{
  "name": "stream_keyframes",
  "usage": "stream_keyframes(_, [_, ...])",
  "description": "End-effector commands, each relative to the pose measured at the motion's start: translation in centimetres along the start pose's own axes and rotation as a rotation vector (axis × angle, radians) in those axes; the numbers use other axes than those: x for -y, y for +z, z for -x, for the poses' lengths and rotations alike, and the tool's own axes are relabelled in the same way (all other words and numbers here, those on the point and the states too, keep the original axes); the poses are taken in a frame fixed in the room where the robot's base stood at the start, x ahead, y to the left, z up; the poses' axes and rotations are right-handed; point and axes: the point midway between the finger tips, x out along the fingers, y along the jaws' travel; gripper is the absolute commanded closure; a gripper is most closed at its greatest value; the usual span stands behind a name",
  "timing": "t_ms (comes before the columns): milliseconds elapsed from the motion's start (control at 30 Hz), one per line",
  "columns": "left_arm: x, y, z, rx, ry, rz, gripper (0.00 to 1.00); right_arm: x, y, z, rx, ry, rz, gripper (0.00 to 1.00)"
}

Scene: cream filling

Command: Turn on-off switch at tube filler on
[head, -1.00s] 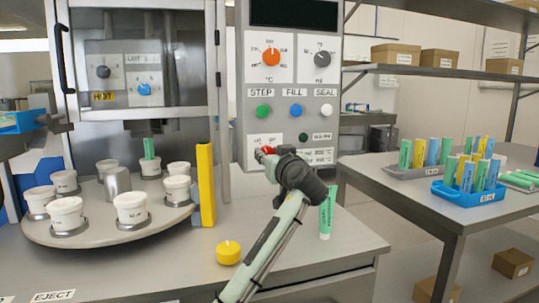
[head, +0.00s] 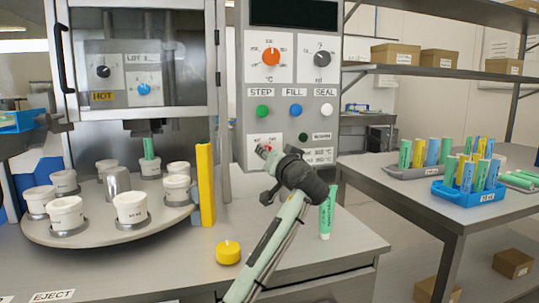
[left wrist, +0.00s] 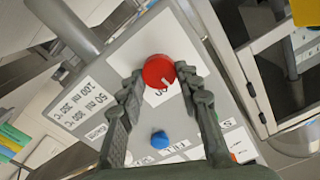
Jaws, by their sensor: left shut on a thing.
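The on-off switch is a small red knob (head: 263,150) low on the tube filler's grey control panel (head: 240,110). My left gripper (head: 272,175) is at it, with its arm rising from the bottom of the head view. In the left wrist view the red knob (left wrist: 158,71) sits between the two fingertips of my left gripper (left wrist: 160,76), which is shut on it. A white mark on the knob points towards the lower right of that view. Its label is partly covered, and the fingers hide part of the switch in the head view. My right gripper is not in view.
Green, blue and white buttons (head: 295,110) sit above the switch. A turntable (head: 100,230) with white cups and a yellow post (head: 205,185) stand left. A side table holds tubes.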

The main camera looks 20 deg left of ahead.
Motion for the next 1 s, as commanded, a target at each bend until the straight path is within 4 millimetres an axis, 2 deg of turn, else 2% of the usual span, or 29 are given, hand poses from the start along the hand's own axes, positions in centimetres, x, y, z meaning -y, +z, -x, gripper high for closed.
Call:
stream_keyframes(400, [-0.2, 0.1, 0.0, 0.002, 0.0, -0.374, 0.95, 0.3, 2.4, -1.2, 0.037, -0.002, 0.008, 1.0])
stream_keyframes(700, [-0.3, 0.1, 0.0, 0.002, 0.001, -0.551, 0.95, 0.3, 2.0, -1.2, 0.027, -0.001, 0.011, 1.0])
stream_keyframes(1000, [-0.3, 0.2, 0.0, 0.002, 0.001, -0.622, 0.95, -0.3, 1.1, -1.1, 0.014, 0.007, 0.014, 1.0])
